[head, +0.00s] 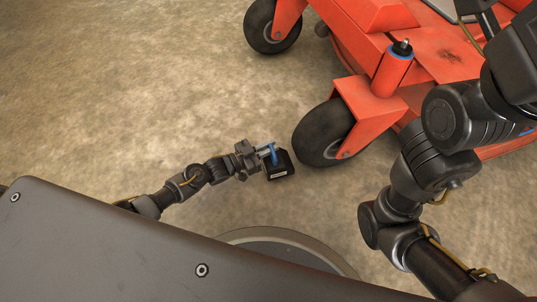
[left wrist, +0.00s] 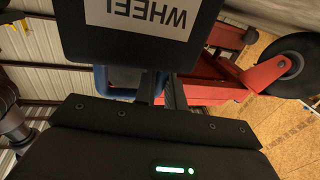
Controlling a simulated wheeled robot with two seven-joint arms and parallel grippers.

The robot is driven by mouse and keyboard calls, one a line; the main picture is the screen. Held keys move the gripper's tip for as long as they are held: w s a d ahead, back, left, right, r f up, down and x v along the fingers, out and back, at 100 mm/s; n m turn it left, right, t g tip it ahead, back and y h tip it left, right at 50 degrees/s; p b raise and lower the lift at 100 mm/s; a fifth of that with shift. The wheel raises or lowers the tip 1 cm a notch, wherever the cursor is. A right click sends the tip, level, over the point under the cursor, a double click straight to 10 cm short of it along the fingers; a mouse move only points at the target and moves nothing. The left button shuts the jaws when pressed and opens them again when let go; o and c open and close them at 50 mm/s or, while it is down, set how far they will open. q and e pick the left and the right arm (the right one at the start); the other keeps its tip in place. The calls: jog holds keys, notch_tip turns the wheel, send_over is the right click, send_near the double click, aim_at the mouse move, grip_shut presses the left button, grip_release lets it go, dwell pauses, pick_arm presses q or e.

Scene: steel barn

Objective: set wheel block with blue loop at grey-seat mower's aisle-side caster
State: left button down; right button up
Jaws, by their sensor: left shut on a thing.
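The wheel block (head: 281,171) is a black block with a pale label and a blue loop (head: 272,153) on top. My left gripper (head: 265,152) is shut on the blue loop. The block is just left of the near front caster (head: 318,134) of the red mower (head: 378,98), with a small gap between them. I cannot tell whether it touches the floor. In the left wrist view the block's "WHEEL" label (left wrist: 140,15) shows upside down, with part of the blue loop (left wrist: 122,80) below it. The mower's seat is not visible. My right gripper is out of view.
A second caster (head: 273,25) of the mower stands farther back. A red cylinder with a blue ring (head: 392,73) rises above the near caster. My right arm crosses in front of the mower at right. The concrete floor (head: 130,90) to the left is clear.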

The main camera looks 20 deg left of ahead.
pick_arm(q)
jog(key=shift+w+a+f+b, duration=0.1)
jog(key=shift+w+f+b, duration=0.2)
jog(key=shift+b, duration=0.15)
notch_tip(320, 180, down, 3)
jog(key=shift+a+f+b, duration=0.1)
jog(key=shift+f+b, duration=0.1)
jog(key=shift+b, duration=1)
jog(key=shift+r, duration=0.1)
jog(key=c, duration=1.9)
grip_release()
jog(key=shift+f, duration=0.2)
jog(key=o, duration=0.4)
